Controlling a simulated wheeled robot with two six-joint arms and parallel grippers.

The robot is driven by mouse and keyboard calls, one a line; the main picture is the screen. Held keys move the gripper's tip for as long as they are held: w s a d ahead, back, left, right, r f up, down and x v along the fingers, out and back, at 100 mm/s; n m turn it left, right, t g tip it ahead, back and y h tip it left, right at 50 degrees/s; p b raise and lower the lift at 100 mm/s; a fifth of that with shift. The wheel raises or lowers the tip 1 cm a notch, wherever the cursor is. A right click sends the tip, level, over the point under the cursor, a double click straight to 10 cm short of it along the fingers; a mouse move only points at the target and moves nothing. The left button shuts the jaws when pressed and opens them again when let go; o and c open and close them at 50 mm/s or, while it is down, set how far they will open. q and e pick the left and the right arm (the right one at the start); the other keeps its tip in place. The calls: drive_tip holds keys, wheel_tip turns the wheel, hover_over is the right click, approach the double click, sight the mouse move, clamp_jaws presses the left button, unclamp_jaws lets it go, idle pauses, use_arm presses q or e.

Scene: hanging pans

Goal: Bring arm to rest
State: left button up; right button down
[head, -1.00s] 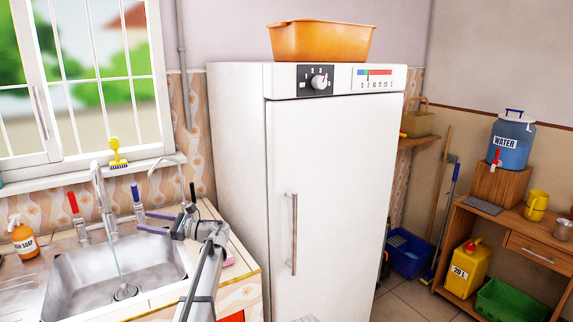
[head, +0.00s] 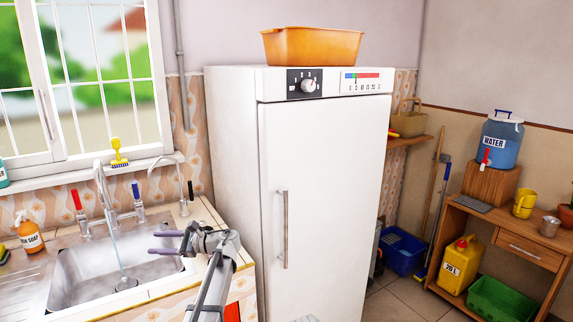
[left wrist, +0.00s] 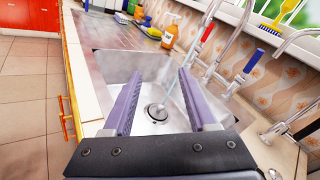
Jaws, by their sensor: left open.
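My left gripper (head: 152,243) is at the right edge of the metal sink (head: 78,290) in the head view, its purple fingers pointing left. The fingers are apart with nothing between them. In the left wrist view the open gripper (left wrist: 157,76) points over the sink basin (left wrist: 112,66), with the drain (left wrist: 156,111) showing between the fingers. My left arm comes up from the bottom of the head view, in front of the counter. My right gripper is not in view.
Water runs from the tap (head: 104,205) into the sink. An orange soap bottle (head: 31,240) stands left of it. A tall white fridge (head: 325,200) with an orange tub (head: 312,47) on top stands close right of my arm.

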use_arm(q)
drive_tip(key=s+d+f+n+h+p, duration=0.2)
drive_tip(key=s+d+f+n+h, duration=0.1)
drive_tip(key=s+d, duration=0.7)
drive_tip(key=s+d+f+n+h+p, duration=0.3)
drive_tip(key=s+d+f+h, duration=0.2)
drive_tip(key=s+d, duration=0.6)
drive_tip(key=s+d+f+n+g+h+p, duration=0.1)
drive_tip(key=s+d+f+n+h+p, duration=0.1)
drive_tip(key=s+d+h, duration=0.6)
drive_tip(key=s+d+f+n, duration=0.1)
drive_tip(key=s+d+f, duration=0.1)
drive_tip(key=s+d, duration=0.1)
drive_tip(key=shift+d+n+p, duration=0.25)
drive_tip(key=shift+n+p, duration=0.1)
drive_tip(key=shift+n, duration=0.05)
drive_tip(key=shift+f, duration=0.1)
idle(0.7)
